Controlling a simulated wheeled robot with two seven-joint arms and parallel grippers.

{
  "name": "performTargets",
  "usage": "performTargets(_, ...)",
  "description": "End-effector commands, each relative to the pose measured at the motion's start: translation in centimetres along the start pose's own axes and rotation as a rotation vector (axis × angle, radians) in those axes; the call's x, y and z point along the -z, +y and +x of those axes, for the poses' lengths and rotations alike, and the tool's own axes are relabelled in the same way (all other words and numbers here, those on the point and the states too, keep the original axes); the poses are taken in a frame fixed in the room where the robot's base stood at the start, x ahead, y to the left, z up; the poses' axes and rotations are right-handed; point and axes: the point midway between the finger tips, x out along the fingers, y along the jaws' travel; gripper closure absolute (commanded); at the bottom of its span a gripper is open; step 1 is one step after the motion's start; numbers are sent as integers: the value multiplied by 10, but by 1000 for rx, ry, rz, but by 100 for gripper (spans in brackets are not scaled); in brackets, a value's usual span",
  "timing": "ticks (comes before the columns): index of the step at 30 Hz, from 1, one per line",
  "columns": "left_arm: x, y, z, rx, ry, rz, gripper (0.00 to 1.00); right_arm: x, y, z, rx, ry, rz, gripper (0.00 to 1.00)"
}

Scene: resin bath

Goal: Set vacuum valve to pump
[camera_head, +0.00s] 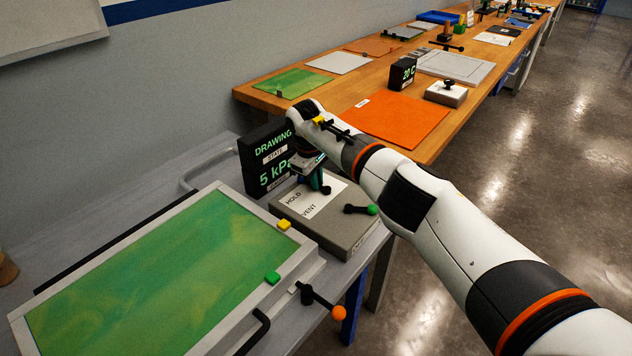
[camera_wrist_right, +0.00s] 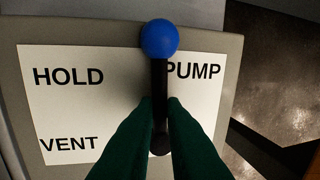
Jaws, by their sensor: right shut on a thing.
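The vacuum valve is a grey box (camera_head: 345,240) with a white label (camera_head: 312,200) reading HOLD and VENT in the head view. In the right wrist view the label (camera_wrist_right: 75,110) also shows PUMP at the right. A black lever (camera_wrist_right: 159,80) with a blue ball (camera_wrist_right: 160,39) points up between HOLD and PUMP, closer to PUMP, covering part of its first letter. My right gripper (camera_wrist_right: 161,103) has its dark green fingers shut on the lever. In the head view the right gripper (camera_head: 322,184) hides most of the lever. My left gripper is not in view.
A black display (camera_head: 265,160) reading DRAWING and 5 kPa stands behind the valve box. A wooden bench (camera_head: 445,135) stands beyond.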

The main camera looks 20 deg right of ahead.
Motion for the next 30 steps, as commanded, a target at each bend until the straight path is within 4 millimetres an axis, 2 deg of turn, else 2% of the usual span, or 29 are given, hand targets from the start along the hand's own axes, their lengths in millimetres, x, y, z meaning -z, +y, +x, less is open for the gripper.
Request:
performTargets(20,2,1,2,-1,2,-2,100,0,-2,0,2,10,56,100)
performTargets(21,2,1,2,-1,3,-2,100,0,-2,0,2,10,56,83)
performTargets(24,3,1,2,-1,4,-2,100,0,-2,0,2,10,55,67)
performTargets(30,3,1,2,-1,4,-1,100,0,-1,0,1,10,54,67)
